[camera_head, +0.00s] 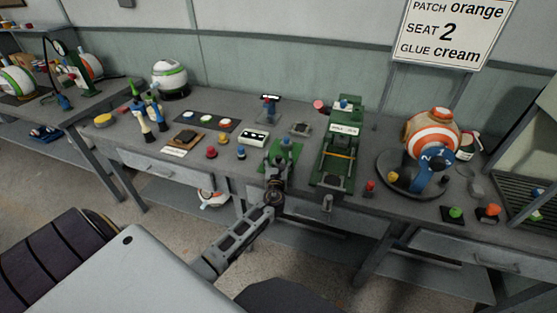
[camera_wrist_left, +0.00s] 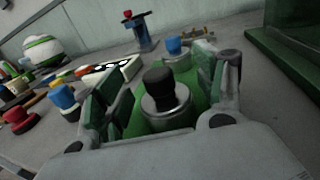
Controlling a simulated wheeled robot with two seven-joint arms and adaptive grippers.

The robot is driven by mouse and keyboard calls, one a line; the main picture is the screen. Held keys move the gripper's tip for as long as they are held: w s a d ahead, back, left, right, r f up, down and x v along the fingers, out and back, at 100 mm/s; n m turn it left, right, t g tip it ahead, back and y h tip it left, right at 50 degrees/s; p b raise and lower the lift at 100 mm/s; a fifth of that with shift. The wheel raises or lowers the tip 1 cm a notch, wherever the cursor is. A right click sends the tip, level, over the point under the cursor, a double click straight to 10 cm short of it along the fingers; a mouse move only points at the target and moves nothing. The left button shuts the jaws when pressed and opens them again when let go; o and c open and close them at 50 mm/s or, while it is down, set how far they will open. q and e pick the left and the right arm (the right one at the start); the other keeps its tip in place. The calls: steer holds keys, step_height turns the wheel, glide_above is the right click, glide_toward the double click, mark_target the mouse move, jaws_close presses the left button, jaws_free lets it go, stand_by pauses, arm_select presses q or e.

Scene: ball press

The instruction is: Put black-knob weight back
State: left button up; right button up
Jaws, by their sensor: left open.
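The black-knob weight (camera_wrist_left: 160,103) is a grey metal cylinder with a black knob. In the left wrist view it stands upright on a green plate (camera_wrist_left: 136,118). My left gripper (camera_wrist_left: 158,72) is open, with one finger on each side of the weight. I cannot tell whether either finger touches it. A blue-knob weight (camera_wrist_left: 177,53) stands just behind it. In the head view my left gripper (camera_head: 278,172) is at the front of the green plate (camera_head: 287,148), and the arm hides much of this spot. My right gripper is not in view.
A green press (camera_head: 340,145) stands to the right of the plate. A white tray with black spots (camera_head: 253,137) and small knobbed pieces (camera_head: 241,153) lie to the left. An orange-striped ball (camera_head: 432,131) sits further right. A sign (camera_head: 450,30) hangs on the wall.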

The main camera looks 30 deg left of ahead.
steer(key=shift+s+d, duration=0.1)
arm_select(q)
steer(key=shift+r, duration=0.1)
steer(key=shift+r+p, duration=0.4)
steer(key=shift+p, duration=0.05)
steer(key=shift+s+d, duration=0.2)
steer(key=shift+s, duration=0.05)
steer(key=p+v, duration=0.2)
steer(key=v, duration=0.9)
steer(key=shift+s, duration=0.2)
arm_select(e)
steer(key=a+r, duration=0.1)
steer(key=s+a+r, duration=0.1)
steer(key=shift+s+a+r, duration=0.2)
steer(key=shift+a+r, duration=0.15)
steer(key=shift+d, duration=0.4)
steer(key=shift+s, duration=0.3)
